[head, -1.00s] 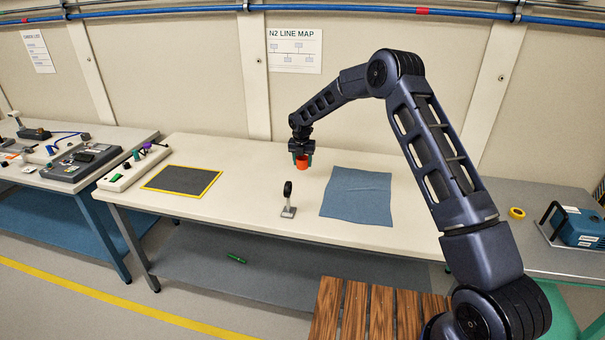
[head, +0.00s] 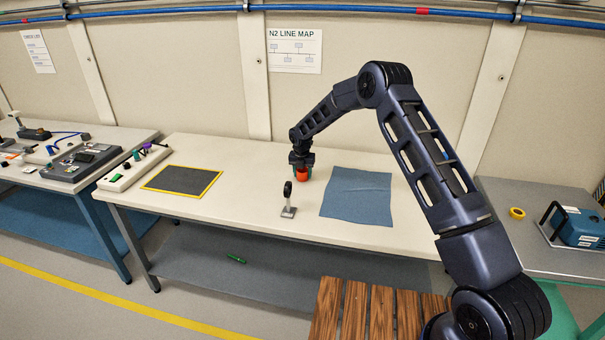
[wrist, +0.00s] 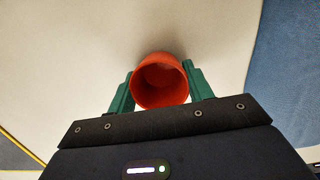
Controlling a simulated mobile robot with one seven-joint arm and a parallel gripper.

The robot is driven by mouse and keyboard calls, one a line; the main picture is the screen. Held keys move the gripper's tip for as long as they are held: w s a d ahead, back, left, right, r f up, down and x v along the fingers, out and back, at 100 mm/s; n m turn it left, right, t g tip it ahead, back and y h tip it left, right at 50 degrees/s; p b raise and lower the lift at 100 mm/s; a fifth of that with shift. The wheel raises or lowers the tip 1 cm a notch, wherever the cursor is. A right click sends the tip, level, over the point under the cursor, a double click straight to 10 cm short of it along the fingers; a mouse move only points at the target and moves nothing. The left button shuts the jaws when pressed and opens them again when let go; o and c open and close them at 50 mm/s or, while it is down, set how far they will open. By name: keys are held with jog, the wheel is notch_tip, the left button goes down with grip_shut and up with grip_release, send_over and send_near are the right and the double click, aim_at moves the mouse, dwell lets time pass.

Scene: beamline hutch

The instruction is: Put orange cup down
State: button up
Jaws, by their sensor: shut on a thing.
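The orange cup (head: 302,174) is at the back middle of the white table (head: 240,216), left of the blue cloth. My gripper (head: 301,163) is above and around it, with its green fingers on either side of the cup. In the wrist view the cup (wrist: 160,80) is seen from above with its open mouth up, and it looks empty. My gripper (wrist: 160,88) is shut on it there. The cup's base is hidden from above, and I cannot tell whether it touches the table.
A blue cloth (head: 357,197) lies to the right of the cup. A small black-headed stand (head: 288,200) stands in front. A grey mat with a yellow border (head: 182,181) lies left. White tabletop is clear between the mat and the cup.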

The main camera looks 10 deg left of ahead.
aim_at(302, 181)
jog(key=o, duration=1)
jog(key=shift+c, duration=0.2)
notch_tip(302, 181, up, 12)
jog(key=s, duration=0.1)
jog(key=shift+s, duration=0.4)
jog(key=shift+r, duration=0.15)
